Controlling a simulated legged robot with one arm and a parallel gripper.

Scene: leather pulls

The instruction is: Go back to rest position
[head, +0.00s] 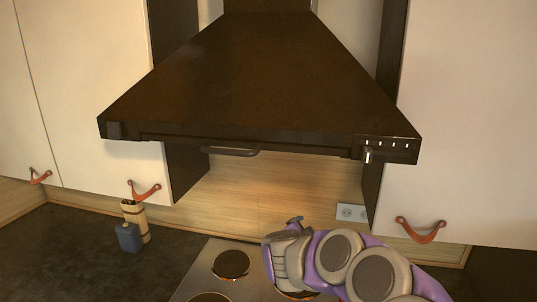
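My arm, purple and grey, reaches in from the lower right of the head view. My gripper (293,221) is at its far end, above the stove and below the hood. Only a small dark tip of it shows past the wrist, so I cannot tell whether it is open or shut. I see nothing held in it. It is apart from the leather pulls: one on the right cabinet (420,236) and two on the left cabinets (144,194), (40,177).
A dark range hood (260,85) with a front bar (230,152) hangs above the stove (205,268). A blue bottle (128,238) and a tan cylinder (136,215) stand on the dark counter (60,245) at left. A wall socket (351,212) is behind my arm.

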